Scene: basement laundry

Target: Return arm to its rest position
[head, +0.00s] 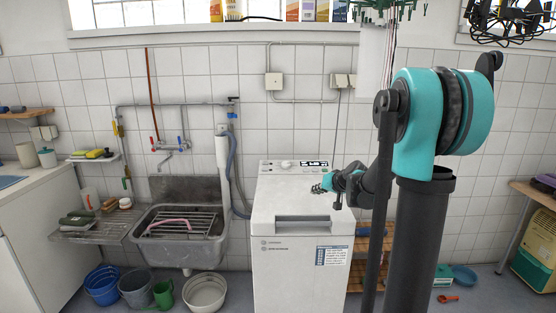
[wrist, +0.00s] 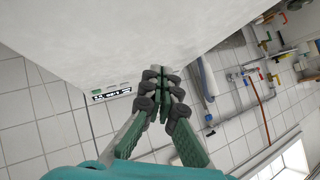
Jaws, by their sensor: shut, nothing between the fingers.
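My gripper (head: 319,189) is at the end of my teal and black arm, over the top of the white top-loading washing machine (head: 305,235) in the head view. In the wrist view my gripper (wrist: 163,75) has its green and grey fingers together, with nothing between them. The washer's white top (wrist: 150,30) fills the upper part of the wrist view, and its control panel (wrist: 112,92) shows to the left of the fingers. I cannot tell whether the fingertips touch the lid.
A metal sink (head: 180,240) with a drying rack stands left of the washer. Several buckets (head: 205,291) sit on the floor below it. A wooden shelf unit (head: 372,262) is behind my arm on the right. A dark wire rack (head: 505,20) hangs at upper right.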

